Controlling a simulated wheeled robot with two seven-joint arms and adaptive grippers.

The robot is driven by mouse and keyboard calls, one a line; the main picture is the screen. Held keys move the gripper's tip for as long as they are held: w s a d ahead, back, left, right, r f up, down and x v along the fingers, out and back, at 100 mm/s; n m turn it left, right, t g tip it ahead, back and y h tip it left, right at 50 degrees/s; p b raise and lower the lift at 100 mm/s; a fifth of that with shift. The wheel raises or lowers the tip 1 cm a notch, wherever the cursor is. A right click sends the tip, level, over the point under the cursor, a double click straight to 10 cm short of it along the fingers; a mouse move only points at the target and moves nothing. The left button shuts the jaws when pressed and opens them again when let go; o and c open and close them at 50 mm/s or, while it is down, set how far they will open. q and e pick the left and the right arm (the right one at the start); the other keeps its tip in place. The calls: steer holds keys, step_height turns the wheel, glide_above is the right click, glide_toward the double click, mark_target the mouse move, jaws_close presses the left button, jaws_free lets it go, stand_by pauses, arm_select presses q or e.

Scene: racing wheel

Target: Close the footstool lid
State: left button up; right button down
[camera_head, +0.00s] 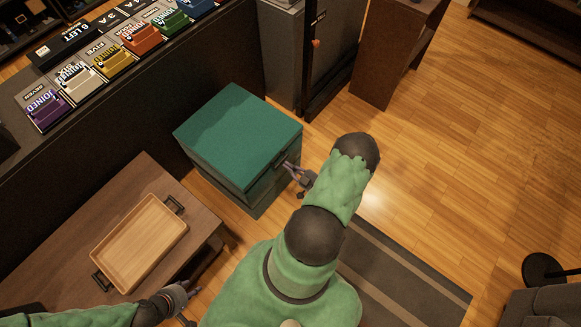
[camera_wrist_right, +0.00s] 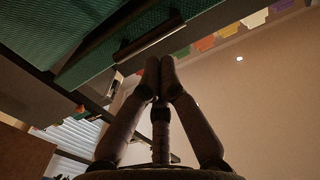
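The teal footstool (camera_head: 262,192) stands left of centre in the head view. Its lid (camera_head: 237,128) lies about level over the box, and I cannot tell whether it is fully down. A dark handle is on its right-hand side; the handle (camera_wrist_right: 150,42) also shows in the right wrist view. My right gripper (camera_head: 291,172) is beside that side, close to the handle. In the wrist view its fingertips (camera_wrist_right: 160,68) are together just below the handle, with nothing seen between them. My left gripper (camera_head: 186,301) is at the lower left, its fingers apart and empty, away from the footstool.
A brown table (camera_head: 60,240) with a wooden tray (camera_head: 140,245) stands at the lower left. A dark counter with several colourful pedals (camera_head: 140,38) runs behind the footstool. A grey cabinet (camera_head: 283,50) stands beyond it.

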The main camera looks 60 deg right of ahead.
steer(key=s+f, duration=0.5)
steer(key=f, duration=0.1)
step_height(320, 180, up, 18)
steer(key=g+p, duration=0.7)
steer(key=p, duration=0.2)
steer(key=shift+y, duration=0.3)
steer(key=w+f+b, duration=0.1)
steer(key=w+f, duration=0.1)
steer(key=f, duration=0.1)
steer(key=w+d+f+b, duration=0.1)
steer(key=w+f+b, duration=0.1)
steer(key=w+f, duration=0.1)
steer(key=w+f+b, duration=0.1)
steer(key=w+f, duration=0.1)
steer(key=f, duration=0.1)
steer(key=shift+w+d+f, duration=0.1)
steer(key=shift+w+d, duration=0.2)
steer(key=shift+w, duration=0.05)
steer(key=shift+w+f+b, duration=0.1)
steer(key=shift+f+b, duration=0.25)
steer(key=shift+f, duration=0.15)
